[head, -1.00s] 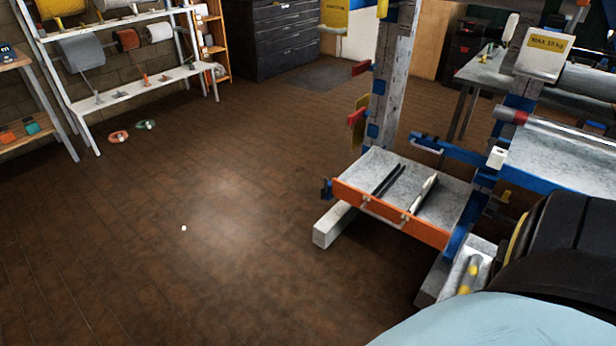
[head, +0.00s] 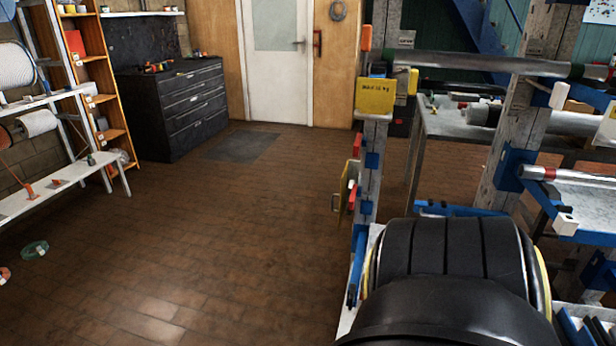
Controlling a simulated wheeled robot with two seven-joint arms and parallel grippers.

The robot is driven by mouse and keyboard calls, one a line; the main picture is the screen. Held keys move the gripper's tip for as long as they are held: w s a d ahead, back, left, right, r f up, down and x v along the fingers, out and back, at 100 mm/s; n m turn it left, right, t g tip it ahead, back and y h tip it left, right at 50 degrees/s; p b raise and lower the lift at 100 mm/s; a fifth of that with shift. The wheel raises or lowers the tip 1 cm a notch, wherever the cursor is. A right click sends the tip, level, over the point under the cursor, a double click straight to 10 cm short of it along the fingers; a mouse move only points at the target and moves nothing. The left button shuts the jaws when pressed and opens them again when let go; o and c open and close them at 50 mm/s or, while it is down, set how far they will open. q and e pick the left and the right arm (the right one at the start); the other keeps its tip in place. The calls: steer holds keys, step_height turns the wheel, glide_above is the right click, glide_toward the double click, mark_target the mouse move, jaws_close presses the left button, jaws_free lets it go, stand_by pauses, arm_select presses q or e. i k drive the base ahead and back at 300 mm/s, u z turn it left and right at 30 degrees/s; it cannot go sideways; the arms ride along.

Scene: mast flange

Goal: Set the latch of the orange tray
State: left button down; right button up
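The orange tray and its latch do not show in the head view. A large black rounded body, which looks like part of my own arm, fills the lower right and covers the lower part of the metal rack. The rack's near upright (head: 368,190) stands just left of and behind it, with blue fittings and small red and yellow parts on its left side. A yellow load plate (head: 380,96) hangs on this upright. Neither of my grippers is in view.
The brown tiled floor (head: 200,240) is open left of the rack. A white spool shelf (head: 55,185) and an orange shelf (head: 108,98) stand at left. A black drawer cabinet (head: 190,112), a grey mat (head: 242,146) and a white door (head: 278,75) are at the back.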

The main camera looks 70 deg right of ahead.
mark_target(353, 286)
steer(key=i, duration=1.65)
steer(key=z, duration=1.65)
